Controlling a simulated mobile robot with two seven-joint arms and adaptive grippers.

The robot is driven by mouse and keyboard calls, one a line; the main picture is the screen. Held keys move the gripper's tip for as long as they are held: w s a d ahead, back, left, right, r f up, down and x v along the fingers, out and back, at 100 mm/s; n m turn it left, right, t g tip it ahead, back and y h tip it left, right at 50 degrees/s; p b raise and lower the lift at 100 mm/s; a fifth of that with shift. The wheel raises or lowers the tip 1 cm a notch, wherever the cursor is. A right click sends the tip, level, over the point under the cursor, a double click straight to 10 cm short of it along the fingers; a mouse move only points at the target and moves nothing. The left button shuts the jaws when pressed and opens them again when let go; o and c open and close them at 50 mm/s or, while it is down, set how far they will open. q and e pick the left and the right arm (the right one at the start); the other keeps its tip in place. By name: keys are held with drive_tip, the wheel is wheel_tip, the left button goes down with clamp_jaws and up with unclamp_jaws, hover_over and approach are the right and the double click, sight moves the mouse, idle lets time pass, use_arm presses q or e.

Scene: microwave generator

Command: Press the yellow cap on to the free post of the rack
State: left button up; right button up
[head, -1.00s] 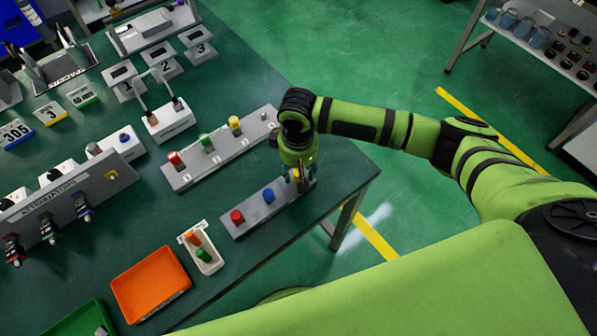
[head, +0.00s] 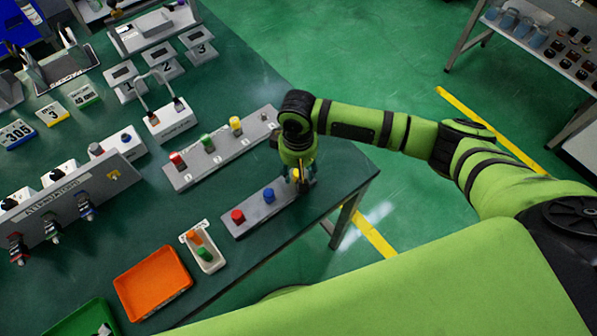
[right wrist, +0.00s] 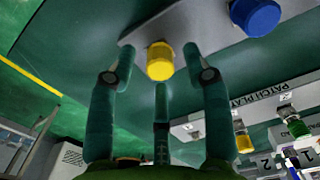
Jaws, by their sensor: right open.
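The short grey rack (head: 252,207) lies near the table's front edge, with a red cap (head: 238,216) and a blue cap (head: 268,195) on it. The yellow cap (right wrist: 160,62) stands at the rack's right end, in line with the other two. How far down it sits on its post cannot be told. My right gripper (head: 303,184) is over that end. In the right wrist view its fingers (right wrist: 160,78) are open, spread around the yellow cap with gaps on both sides. My left gripper is not in view.
A longer grey plate (head: 240,145) with red, green and yellow caps lies just behind the rack. A white tray (head: 213,263) with orange and green pieces and an orange tray (head: 152,283) are to the left. The table edge is close on the right.

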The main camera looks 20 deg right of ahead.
drive_tip(key=shift+p, duration=0.3)
clamp_jaws()
drive_tip(key=shift+r, duration=0.15)
drive_tip(key=shift+r+p, duration=2.85)
drive_tip(key=shift+p, duration=0.6)
drive_tip(key=shift+p, duration=0.45)
